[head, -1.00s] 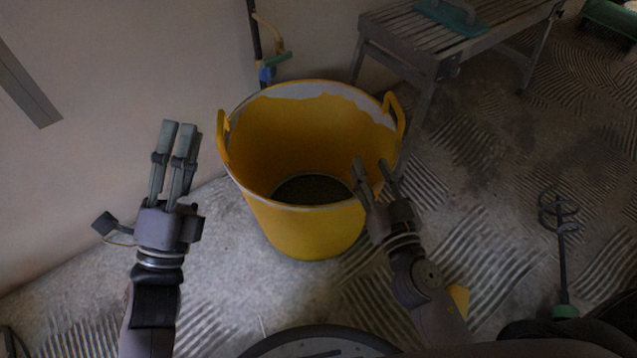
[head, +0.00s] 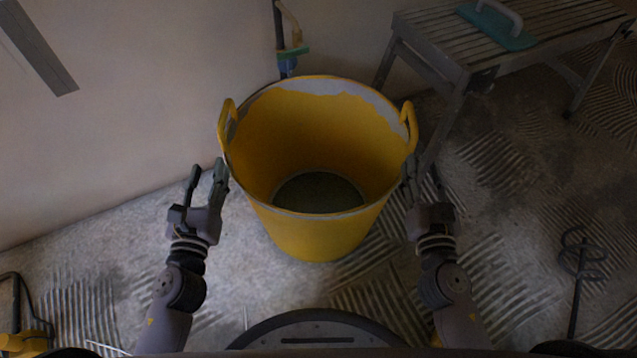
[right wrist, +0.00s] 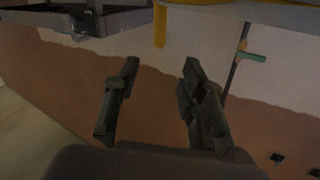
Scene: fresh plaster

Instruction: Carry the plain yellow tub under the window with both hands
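The yellow tub (head: 310,236) stands upright on the floor in the middle of the head view. Pale residue coats its inside near the rim, and its bottom inside looks dark grey. Its left handle (head: 226,122) and right handle (head: 409,124) rise from the rim. My left gripper (head: 207,180) is open and empty, close beside the tub's left side, below the left handle. My right gripper (head: 422,180) is beside its right side, below the right handle. In the right wrist view, my right gripper (right wrist: 158,80) has its fingers apart with nothing between. No window is in view.
A slatted bench (head: 455,62) with a green trowel (head: 500,24) stands at the back right. A mixing paddle (head: 580,260) lies at right. Bare floor lies left of the tub.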

